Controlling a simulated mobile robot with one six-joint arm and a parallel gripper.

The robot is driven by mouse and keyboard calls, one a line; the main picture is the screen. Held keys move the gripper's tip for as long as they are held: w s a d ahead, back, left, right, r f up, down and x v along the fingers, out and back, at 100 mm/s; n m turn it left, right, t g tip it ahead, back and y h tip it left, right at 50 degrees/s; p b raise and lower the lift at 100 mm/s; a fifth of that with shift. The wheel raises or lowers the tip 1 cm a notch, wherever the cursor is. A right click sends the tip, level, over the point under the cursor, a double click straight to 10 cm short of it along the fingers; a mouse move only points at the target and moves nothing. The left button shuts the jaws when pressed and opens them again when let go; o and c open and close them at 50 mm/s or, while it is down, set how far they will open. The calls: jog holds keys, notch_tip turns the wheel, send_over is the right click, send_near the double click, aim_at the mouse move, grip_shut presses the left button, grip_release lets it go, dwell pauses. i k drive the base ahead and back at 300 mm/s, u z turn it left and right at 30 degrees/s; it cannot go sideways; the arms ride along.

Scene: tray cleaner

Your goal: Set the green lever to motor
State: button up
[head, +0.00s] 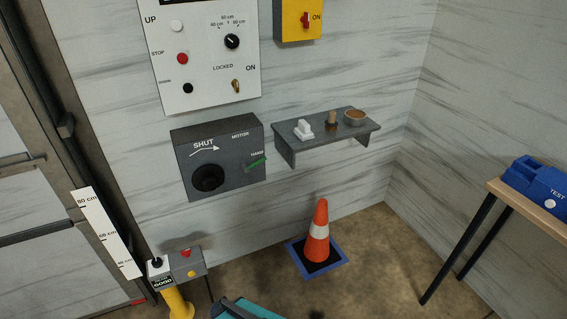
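The green lever (256,163) is on the right side of a dark grey wall box (222,178). It lies slanted, its right end a little higher, just below the word HAND. The word MOTOR is higher up on the same box, near its top edge. The box also bears the word SHUT with an arrow and a round black knob or opening (208,178) at its lower left. My gripper is not in view, and nothing is touching the lever.
A white control panel (205,75) and a yellow switch box (298,20) are above. A grey shelf (350,136) with small items juts out right of the box. A cone (318,238), a yellow-post pedestal (177,302) and a table (533,208) stand below.

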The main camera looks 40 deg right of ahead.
aim_at(246, 168)
jog(key=z, duration=0.9)
jog(key=k, duration=0.95)
jog(key=i, duration=0.8)
jog(key=z, duration=0.05)
